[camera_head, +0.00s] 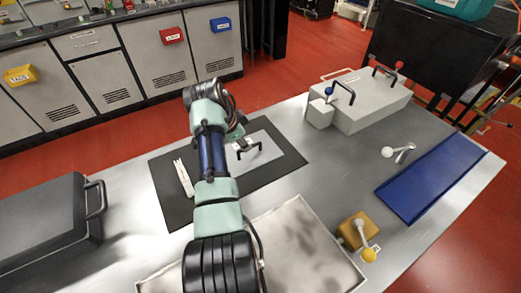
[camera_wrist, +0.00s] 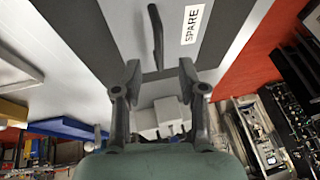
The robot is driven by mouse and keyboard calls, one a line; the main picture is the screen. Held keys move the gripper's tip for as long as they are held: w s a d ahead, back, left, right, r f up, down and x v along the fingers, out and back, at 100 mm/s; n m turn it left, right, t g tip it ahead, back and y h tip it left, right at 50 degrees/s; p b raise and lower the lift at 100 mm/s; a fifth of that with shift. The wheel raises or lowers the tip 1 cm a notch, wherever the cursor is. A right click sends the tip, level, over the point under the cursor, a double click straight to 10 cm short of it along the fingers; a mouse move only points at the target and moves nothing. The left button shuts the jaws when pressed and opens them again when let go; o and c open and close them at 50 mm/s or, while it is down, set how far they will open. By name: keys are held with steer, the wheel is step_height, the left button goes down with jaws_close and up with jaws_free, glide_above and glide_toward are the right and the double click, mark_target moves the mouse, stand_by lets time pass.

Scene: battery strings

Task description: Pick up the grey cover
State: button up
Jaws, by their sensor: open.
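The grey cover (camera_head: 262,146) is a flat light-grey plate with a black bar handle (camera_head: 250,153). It lies on a black mat (camera_head: 177,210) at the middle of the metal table. In the wrist view the grey cover (camera_wrist: 208,22) bears a white "SPARE" label (camera_wrist: 191,25), and its handle (camera_wrist: 155,35) runs toward my gripper. My gripper (camera_wrist: 159,75) is open and empty. The handle's near end lies between the lines of its two fingertips. In the head view my gripper (camera_head: 236,138) is beside the cover's left part, partly hidden by my arm.
A narrow white piece (camera_head: 183,178) lies on the mat's left. A light-grey box (camera_head: 375,105) with levers stands at the back right. A blue panel (camera_head: 435,178), a yellow block (camera_head: 352,230) and a pale tray (camera_head: 345,270) are to the right and front. A dark case (camera_head: 40,225) is left.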

steer(key=shift+x, duration=0.85)
steer(key=b+x, duration=0.4)
steer(key=x, duration=0.1)
steer(key=shift+d+b, duration=0.25)
steer(key=shift+b, duration=0.15)
jaws_close()
steer(key=shift+w+r, duration=0.1)
